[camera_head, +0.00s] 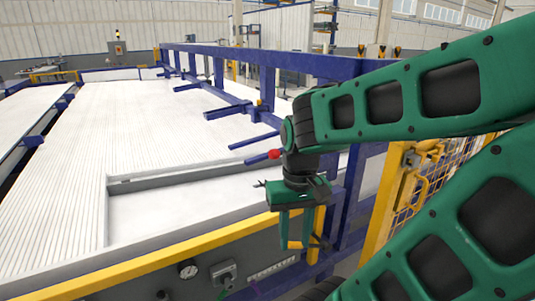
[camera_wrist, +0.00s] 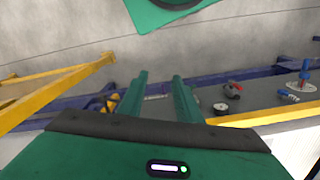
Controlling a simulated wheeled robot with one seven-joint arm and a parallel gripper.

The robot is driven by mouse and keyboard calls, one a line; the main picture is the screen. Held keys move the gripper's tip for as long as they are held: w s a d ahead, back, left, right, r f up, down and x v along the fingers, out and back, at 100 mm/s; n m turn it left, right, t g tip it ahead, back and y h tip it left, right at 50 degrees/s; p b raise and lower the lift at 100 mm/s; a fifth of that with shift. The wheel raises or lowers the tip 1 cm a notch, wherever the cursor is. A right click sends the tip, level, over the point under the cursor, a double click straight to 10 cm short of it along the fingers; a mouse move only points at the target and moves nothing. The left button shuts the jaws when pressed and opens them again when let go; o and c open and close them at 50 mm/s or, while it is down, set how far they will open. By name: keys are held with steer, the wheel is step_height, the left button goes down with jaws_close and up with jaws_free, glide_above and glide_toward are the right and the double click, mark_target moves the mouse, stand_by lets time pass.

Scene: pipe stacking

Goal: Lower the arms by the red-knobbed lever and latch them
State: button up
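A red knob (camera_head: 274,154) shows in the head view just left of my wrist; the lever it belongs to is mostly hidden by my arm. Several blue arms (camera_head: 230,111) stick out from the blue rail toward the white pipes, roughly level. My gripper (camera_head: 300,246) points down, below the red knob and apart from it, in front of the yellow edge. In the wrist view its two green fingers (camera_wrist: 161,80) stand apart with nothing between them. I cannot make out a latch for the arms.
A long blue rail (camera_head: 265,62) runs behind my gripper. A yellow-framed mesh gate (camera_head: 388,210) stands at right. A front panel with a gauge (camera_head: 188,270) and a grey switch box (camera_head: 223,272) lies below the yellow edge (camera_head: 150,264). A yellow beam (camera_wrist: 55,90) crosses the wrist view's left.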

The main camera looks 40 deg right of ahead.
steer(key=shift+s+d, duration=0.1)
steer(key=shift+d, duration=0.05)
steer(key=shift+o, duration=1.2)
steer(key=o, duration=0.3)
steer(key=shift+s+d+r, duration=0.15)
steer(key=shift+s+d, duration=0.15)
steer(key=shift+d, duration=0.25)
steer(key=shift+o, duration=0.2)
steer(key=w+d+f+m+h, duration=0.2)
steer(key=w+d+h, duration=0.3)
steer(key=w+d, duration=0.45)
steer(key=w+d+f+m+h, duration=0.25)
steer(key=w+d+h, duration=0.25)
steer(key=w+d, duration=0.4)
steer(key=n+t+h, duration=0.4)
steer(key=t+h, duration=0.1)
steer(key=h, duration=0.3)
glide_toward(279, 152)
steer(key=w+d, duration=0.1)
steer(key=w+d+f, duration=0.1)
steer(key=shift+d+f, duration=0.2)
steer(key=shift+d, duration=0.1)
steer(key=shift+w+d, duration=0.1)
steer(key=shift+w, duration=0.1)
steer(key=x, duration=1)
steer(key=shift+w+d+f, duration=0.15)
steer(key=shift+d+f, duration=0.05)
